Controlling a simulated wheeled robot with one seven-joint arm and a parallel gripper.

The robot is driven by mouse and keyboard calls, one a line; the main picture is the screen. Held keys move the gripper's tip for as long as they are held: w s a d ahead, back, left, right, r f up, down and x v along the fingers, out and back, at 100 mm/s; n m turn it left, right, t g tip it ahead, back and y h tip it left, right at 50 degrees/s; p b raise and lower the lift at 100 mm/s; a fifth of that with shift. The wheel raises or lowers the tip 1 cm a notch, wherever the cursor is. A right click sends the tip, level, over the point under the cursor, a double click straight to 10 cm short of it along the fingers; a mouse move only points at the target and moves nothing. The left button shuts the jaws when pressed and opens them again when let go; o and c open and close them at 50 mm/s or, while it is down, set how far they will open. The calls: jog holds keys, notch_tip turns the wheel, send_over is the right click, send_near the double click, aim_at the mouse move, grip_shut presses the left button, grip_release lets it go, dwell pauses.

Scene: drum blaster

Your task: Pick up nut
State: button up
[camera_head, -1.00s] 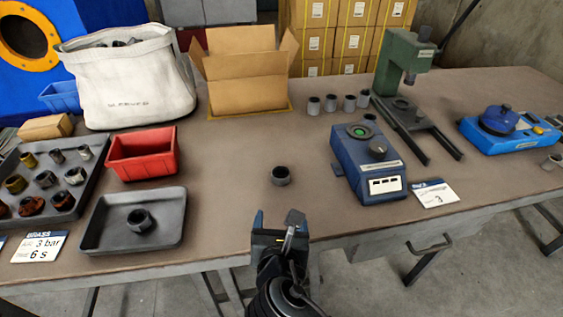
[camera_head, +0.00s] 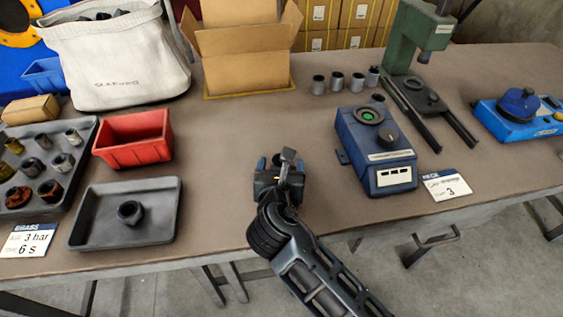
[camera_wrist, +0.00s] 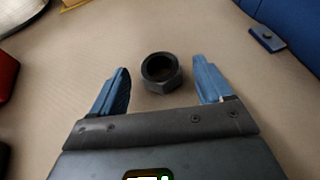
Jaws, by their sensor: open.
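A dark hex nut (camera_wrist: 160,73) lies flat on the table in the wrist view, its round hole facing up. It sits just beyond and between the blue fingertips of my gripper (camera_wrist: 160,82). The fingers are spread apart and nothing is between them but the near edge of the nut's surroundings. In the head view my gripper (camera_head: 279,162) is over the middle of the table and hides this nut. Another dark nut (camera_head: 130,212) lies in the shallow grey tray (camera_head: 163,222) at the left.
A red bin (camera_head: 133,140) stands behind the grey tray. A blue device (camera_head: 376,150) stands to the right of my gripper, with a green press (camera_head: 415,40) behind it. Several grey cylinders (camera_head: 337,81) and an open cardboard box (camera_head: 244,73) stand farther back. Table around the nut is clear.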

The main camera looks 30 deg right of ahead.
jog(key=shift+w+d+f, duration=0.2)
jog(key=shift+w+d, duration=0.05)
jog(key=shift+w, duration=0.15)
jog(key=c, duration=1.3)
jog(key=shift+r, duration=0.1)
